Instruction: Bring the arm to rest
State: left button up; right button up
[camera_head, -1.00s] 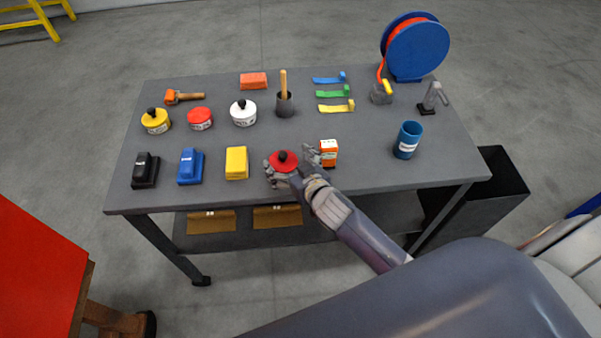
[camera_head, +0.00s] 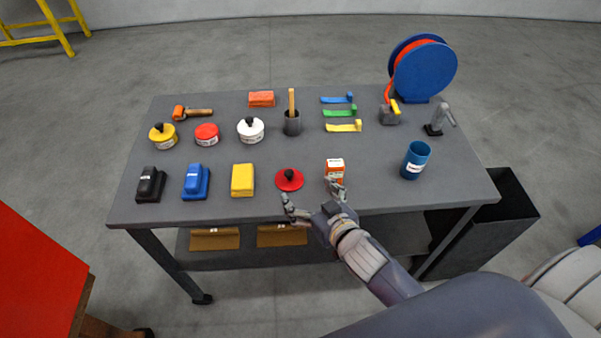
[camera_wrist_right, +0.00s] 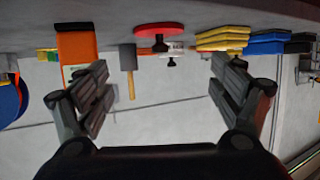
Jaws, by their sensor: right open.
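My right gripper (camera_head: 312,199) is open and empty at the front edge of the grey table (camera_head: 225,212). A red disc with a black knob (camera_head: 289,181) lies on the table just beyond its left finger. An orange and white box (camera_head: 334,168) stands just beyond its right finger. In the right wrist view the open fingers (camera_wrist_right: 162,95) have nothing between them close by. That view also shows the red disc (camera_wrist_right: 158,30) and the orange box (camera_wrist_right: 77,50) farther off. My left gripper is in no view.
Black (camera_head: 150,184), blue (camera_head: 196,181) and yellow (camera_head: 242,180) blocks stand along the front left. Tins, a hammer (camera_head: 192,113), coloured strips, a blue cup (camera_head: 415,160) and a blue reel (camera_head: 424,70) stand farther back or right. A black bin (camera_head: 490,215) is right of the table.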

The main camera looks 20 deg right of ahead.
jog(key=s+d+f+g+h, duration=0.15)
jog(key=s+g, duration=0.35)
jog(key=s, duration=0.6)
jog(key=s+f+g, duration=0.3)
jog(key=s+g, duration=0.2)
jog(key=s, duration=0.6)
notch_tip(320, 180, down, 29)
jog(key=s+g+b, duration=0.2)
jog(key=s+d+f+n+b, duration=0.1)
jog(key=s+d+f+b, duration=0.1)
jog(key=s+f, duration=1.4)
jog(key=shift+s+d+f+g, duration=0.3)
jog(key=shift+d+f+g, duration=0.1)
jog(key=shift+d+f, duration=0.25)
